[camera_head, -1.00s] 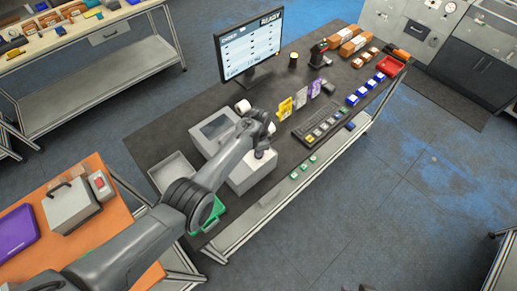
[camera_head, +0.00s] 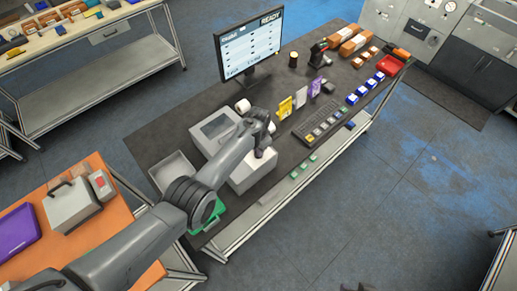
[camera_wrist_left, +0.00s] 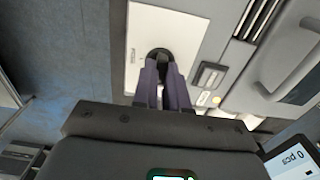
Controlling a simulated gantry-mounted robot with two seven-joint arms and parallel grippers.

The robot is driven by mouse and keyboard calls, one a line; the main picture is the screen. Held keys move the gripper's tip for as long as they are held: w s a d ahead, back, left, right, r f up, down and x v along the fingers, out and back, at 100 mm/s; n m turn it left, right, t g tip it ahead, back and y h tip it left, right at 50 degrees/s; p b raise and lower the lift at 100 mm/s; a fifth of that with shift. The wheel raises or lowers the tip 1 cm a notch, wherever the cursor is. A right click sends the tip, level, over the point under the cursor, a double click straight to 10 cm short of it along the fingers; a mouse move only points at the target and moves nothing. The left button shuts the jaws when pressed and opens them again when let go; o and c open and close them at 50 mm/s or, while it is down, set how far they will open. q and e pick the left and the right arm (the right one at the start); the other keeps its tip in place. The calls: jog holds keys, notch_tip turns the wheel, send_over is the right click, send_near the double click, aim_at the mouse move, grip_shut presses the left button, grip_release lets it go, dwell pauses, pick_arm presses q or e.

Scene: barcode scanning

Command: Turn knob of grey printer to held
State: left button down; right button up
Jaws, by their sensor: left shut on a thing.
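The grey printer (camera_head: 214,132) stands at the near left part of the dark worktable (camera_head: 160,127). In the left wrist view its pale panel (camera_wrist_left: 145,28) carries a dark round knob (camera_wrist_left: 159,53). My left gripper (camera_wrist_left: 162,75) is shut on the knob, with a finger on each side of it. In the head view my left gripper (camera_head: 262,151) is over the printer's front part, and my arm hides the knob and some of the printer. Small lettering beside the knob is too small to read surely. My right gripper is not in view.
A monitor (camera_head: 250,46) stands behind the printer. A grey tray (camera_head: 175,171) and a green tray (camera_head: 197,231) are near my left arm.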

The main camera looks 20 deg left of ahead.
pick_arm(q)
jog(key=c, duration=1.2)
grip_release()
jog(key=shift+o, duration=0.2)
jog(key=shift+r, duration=0.55)
notch_tip(320, 180, up, 10)
jog(key=p, duration=0.1)
jog(key=shift+f, duration=0.15)
